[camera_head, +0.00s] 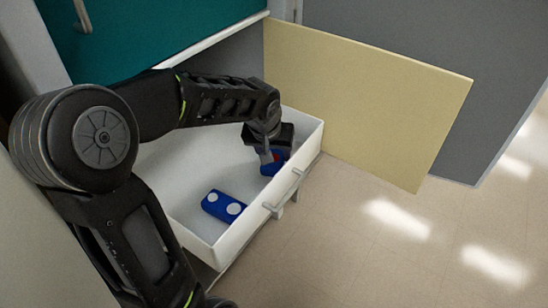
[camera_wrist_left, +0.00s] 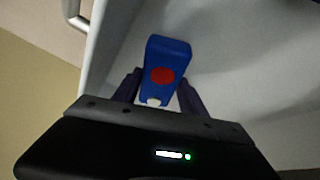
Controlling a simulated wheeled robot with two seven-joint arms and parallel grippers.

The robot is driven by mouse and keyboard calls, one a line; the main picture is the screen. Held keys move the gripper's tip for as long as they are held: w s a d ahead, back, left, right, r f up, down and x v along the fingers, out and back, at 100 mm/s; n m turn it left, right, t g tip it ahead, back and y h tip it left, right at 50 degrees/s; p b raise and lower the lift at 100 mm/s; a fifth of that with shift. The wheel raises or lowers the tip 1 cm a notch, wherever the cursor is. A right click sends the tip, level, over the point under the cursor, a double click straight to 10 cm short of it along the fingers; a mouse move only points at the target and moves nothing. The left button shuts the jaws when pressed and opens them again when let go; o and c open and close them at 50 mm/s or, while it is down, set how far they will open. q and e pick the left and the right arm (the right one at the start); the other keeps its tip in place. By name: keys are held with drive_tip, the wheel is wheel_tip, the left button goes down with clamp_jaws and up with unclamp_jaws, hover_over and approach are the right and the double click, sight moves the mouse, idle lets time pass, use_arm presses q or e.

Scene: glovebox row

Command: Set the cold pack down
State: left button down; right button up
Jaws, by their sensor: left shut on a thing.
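My left gripper (camera_head: 268,152) reaches down into an open white drawer (camera_head: 240,238), near its right end. It is shut on a blue pack with a red dot (camera_head: 272,166), seen only in part beneath the fingers. In the left wrist view the blue pack (camera_wrist_left: 165,60) sits between the two fingers (camera_wrist_left: 160,95), with its red round mark and part of a white one showing. Whether it touches the drawer floor I cannot tell. A second blue pack with two white dots (camera_head: 223,206) lies on the drawer floor, nearer the front left. My right gripper is out of view.
The drawer's front has a grey handle (camera_head: 287,194). A pale yellow panel (camera_head: 365,100) stands at the drawer's right side. A teal front (camera_head: 150,35) is above and behind. The drawer floor between the packs is clear, and tiled floor lies outside.

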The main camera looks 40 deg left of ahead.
use_arm(q)
drive_tip(key=shift+f, duration=0.3)
drive_tip(key=shift+f, duration=0.15)
drive_tip(key=c, duration=0.6)
unclamp_jaws()
drive_tip(key=shift+s+r, duration=0.15)
drive_tip(key=shift+r, duration=0.5)
drive_tip(key=p+v, duration=0.4)
drive_tip(key=v, duration=0.7)
